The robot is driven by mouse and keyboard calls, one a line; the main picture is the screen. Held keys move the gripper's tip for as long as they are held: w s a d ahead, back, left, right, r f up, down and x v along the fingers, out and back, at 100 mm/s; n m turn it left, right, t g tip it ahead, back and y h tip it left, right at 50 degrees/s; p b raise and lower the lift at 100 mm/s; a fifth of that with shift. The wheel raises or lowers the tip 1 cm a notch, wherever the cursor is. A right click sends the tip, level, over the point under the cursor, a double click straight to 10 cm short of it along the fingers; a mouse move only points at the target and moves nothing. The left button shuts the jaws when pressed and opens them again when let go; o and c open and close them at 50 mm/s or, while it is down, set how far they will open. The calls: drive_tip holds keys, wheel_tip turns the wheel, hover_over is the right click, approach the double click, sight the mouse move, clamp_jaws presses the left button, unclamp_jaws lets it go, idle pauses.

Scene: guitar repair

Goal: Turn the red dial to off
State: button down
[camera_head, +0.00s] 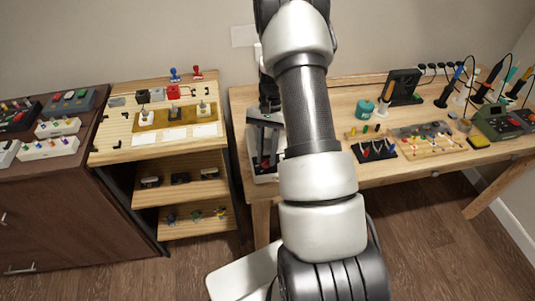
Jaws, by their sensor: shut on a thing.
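My gripper (268,104) shows as a small dark shape behind my arm, over a grey and black device (264,130) at the left end of the right-hand workbench. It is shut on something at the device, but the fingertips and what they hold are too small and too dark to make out. Red parts (265,160) show inside the device. I cannot tell whether one of them is the red dial. My arm hides the right side of this device. A green unit (498,122) with small red parts stands at the bench's far right, well apart from my gripper.
The wooden workbench (425,170) holds a teal pot (364,110), a black stand (403,86) and several tools. A wooden shelf unit (195,192) with switches on top stands at left. A dark cabinet (75,215) carries button boxes. The floor (425,250) at lower right is clear.

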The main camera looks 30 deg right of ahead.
drive_tip(key=shift+a+n+g+h, duration=0.15)
drive_tip(key=shift+n+g+h, duration=0.35)
drive_tip(key=shift+n, duration=1.3)
drive_tip(key=c, duration=1.8)
unclamp_jaws()
drive_tip(key=shift+w+r, duration=0.1)
drive_tip(key=shift+w, duration=0.05)
drive_tip(key=p+v, duration=0.1)
drive_tip(key=v, duration=1.6)
drive_tip(key=shift+s+a+r, duration=0.2)
drive_tip(key=shift+a, duration=0.05)
